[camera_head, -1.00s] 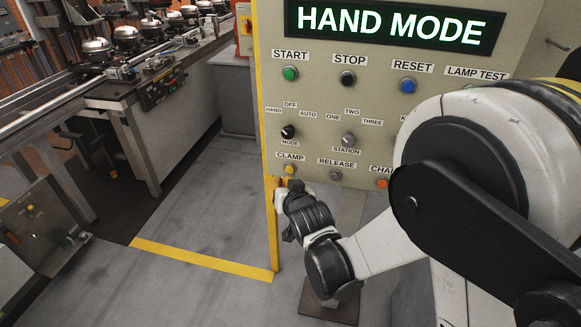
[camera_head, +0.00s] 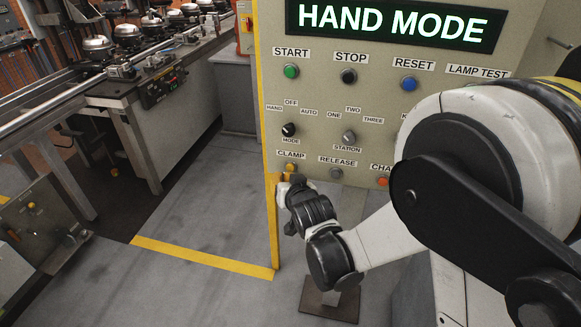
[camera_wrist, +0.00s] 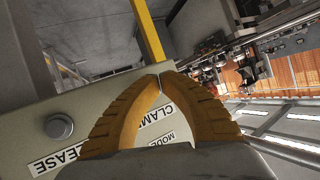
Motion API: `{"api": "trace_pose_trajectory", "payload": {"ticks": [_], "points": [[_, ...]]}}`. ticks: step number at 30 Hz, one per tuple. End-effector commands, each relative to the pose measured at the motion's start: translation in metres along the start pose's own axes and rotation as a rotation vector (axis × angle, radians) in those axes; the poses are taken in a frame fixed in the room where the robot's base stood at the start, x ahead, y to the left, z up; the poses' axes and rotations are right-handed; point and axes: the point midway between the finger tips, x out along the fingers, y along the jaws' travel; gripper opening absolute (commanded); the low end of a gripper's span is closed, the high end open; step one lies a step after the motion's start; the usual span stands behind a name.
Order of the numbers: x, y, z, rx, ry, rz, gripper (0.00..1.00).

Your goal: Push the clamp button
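The yellow clamp button (camera_head: 290,167) is on the lower left of the beige control panel, under the CLAMP label (camera_head: 291,155). My gripper (camera_head: 288,176) is right at the button, just below it and overlapping its lower edge in the head view. I cannot tell whether it touches the button. In the wrist view the two ribbed orange fingers (camera_wrist: 160,77) curve together and their tips meet with nothing seen between them. The button is hidden behind the fingers there, and the CLAMP label (camera_wrist: 157,115) shows between them.
The release button (camera_head: 336,173) is just right, also visible in the wrist view (camera_wrist: 59,126). The mode knob (camera_head: 289,130) is above, and an orange button (camera_head: 383,181) is further right. The display (camera_head: 390,23) reads HAND MODE. A conveyor line (camera_head: 150,60) stands left; floor between is clear.

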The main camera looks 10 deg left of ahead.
Motion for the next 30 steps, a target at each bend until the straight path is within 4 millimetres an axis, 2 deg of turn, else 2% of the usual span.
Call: {"api": "trace_pose_trajectory", "payload": {"ticks": [30], "points": [[0.0072,0.0041,-0.0039,0.000,0.000,0.000,0.00]]}}
